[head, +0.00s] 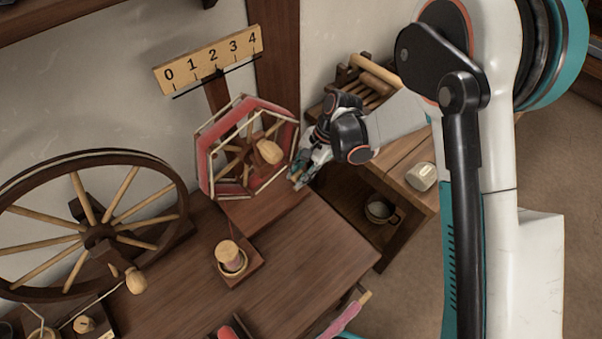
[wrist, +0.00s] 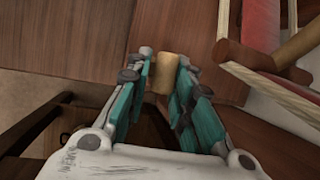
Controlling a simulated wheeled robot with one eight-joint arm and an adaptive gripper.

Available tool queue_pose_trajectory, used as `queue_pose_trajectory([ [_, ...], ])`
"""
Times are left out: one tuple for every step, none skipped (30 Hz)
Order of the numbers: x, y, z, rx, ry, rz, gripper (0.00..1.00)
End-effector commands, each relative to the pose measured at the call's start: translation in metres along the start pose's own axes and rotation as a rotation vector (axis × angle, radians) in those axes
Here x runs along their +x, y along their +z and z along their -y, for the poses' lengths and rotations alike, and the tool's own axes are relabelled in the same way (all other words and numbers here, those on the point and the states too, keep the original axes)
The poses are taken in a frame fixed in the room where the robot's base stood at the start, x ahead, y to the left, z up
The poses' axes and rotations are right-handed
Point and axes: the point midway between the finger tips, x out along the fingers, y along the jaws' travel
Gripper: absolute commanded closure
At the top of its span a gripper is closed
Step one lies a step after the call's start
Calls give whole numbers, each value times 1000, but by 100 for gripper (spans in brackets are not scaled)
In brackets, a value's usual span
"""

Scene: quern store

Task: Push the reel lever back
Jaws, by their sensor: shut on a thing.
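The reel (head: 207,150) is a six-sided wooden frame wound with red yarn, with a pale wooden knob at its hub. It stands at the back edge of the wooden bench, and part of it shows at the right of the wrist view (wrist: 262,28). My gripper (head: 298,174) is low at the right side of the reel. In the wrist view its teal fingers are shut on the reel lever (wrist: 165,72), a short pale wooden handle, with one finger on each side. The lower part of the lever is hidden between the fingers.
A 0-to-4 number board (head: 210,61) hangs above the reel. A large spinning wheel (head: 98,236) stands at the left. A small holder with a wooden spool (head: 229,257) sits on the bench. A side table (head: 402,165) with a mug (head: 381,212) below is right.

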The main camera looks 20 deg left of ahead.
Motion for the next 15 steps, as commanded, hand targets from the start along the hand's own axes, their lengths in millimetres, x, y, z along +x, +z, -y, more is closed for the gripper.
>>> queue_pose_trajectory([
  [1, -1, 3, -3, -7, -2, 100],
  [1, -1, 3, -3, -8, -2, 100],
  [1, 0, 4, -3, -8, -2, 100],
  [1, -1, 4, -3, -8, -2, 100],
  [1, 0, 4, -3, -8, -2, 100],
  [1, -1, 4, -3, -8, -2, 100],
  [1, 0, 4, -3, -9, -2, 100],
  [1, 0, 4, -3, -9, -2, 100],
  [1, 0, 4, -4, -9, -2, 100],
  [1, 0, 4, -4, -9, -2, 100],
  [1, 0, 5, 0, -1, -1, 100],
  [1, 0, 6, 6, 17, -1, 100],
  [2, 0, 7, 13, 36, -1, 100],
  [2, 0, 8, 20, 56, -1, 100],
  [3, -1, 10, 33, 87, -1, 100],
])
